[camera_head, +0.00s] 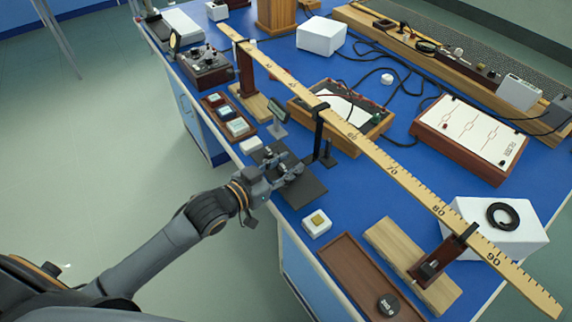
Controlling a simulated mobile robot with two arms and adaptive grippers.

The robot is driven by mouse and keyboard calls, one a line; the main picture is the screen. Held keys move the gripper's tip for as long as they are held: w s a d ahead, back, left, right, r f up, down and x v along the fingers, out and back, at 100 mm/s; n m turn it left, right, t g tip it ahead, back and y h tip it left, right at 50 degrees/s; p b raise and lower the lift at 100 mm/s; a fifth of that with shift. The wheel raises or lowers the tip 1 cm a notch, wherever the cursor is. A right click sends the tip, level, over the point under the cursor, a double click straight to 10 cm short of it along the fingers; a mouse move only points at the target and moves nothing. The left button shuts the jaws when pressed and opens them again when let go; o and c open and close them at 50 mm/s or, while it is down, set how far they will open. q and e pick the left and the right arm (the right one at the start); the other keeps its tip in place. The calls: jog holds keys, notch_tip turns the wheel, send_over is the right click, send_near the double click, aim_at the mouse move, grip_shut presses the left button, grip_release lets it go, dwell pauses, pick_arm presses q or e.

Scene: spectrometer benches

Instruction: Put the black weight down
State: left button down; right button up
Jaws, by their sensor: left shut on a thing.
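My left gripper (289,168) reaches in from the left over a dark square plate (308,191) near the bench's front edge. It is shut on a small dark thing, taken to be the black weight. The fingers largely hide it, and I cannot tell whether it touches the plate. Another round black weight with pale markings (388,304) lies in the near end of a brown tray (345,268). My right gripper is not in view.
A long yellow ruler (375,150) spans the blue bench on upright supports, one close behind my gripper. A small white block with a yellowish top (316,223) stands right of the plate. A wooden-framed box (345,105) and cables lie behind.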

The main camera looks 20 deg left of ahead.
pick_arm(q)
jog(key=c, duration=1.2)
grip_release()
jog(key=shift+o, duration=0.2)
jog(key=v, duration=1.2)
jog(key=shift+r, duration=0.1)
